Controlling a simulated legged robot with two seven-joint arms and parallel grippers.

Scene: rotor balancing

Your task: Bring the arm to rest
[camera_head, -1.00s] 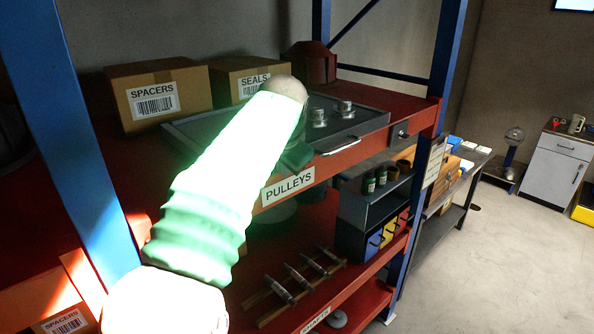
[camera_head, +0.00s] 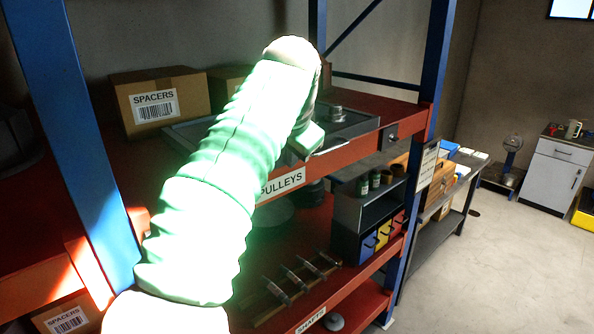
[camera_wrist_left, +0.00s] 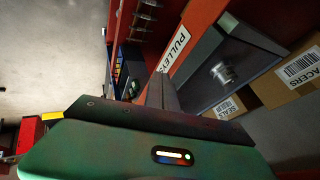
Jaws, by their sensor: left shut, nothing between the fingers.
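My left arm (camera_head: 215,190), in a pale green sleeve, reaches in from the lower left of the head view, bent at its top in front of the upper shelf. My left gripper (camera_wrist_left: 160,90) shows in the left wrist view with its fingers together and nothing between them. It points toward the shelf edge by the PULLEYS label. In the head view the arm hides most of the gripper. A metal pulley (camera_head: 332,114) sits on the grey tray (camera_head: 362,124); it also shows in the left wrist view (camera_wrist_left: 222,72), apart from the fingers. My right gripper is not in view.
The SPACERS box (camera_head: 160,101) stands on the red upper shelf beside the tray. Blue posts (camera_head: 80,140) frame the rack. Shafts (camera_head: 287,283) lie on a lower shelf near colored bins (camera_head: 384,235). The floor (camera_head: 500,265) at right is open.

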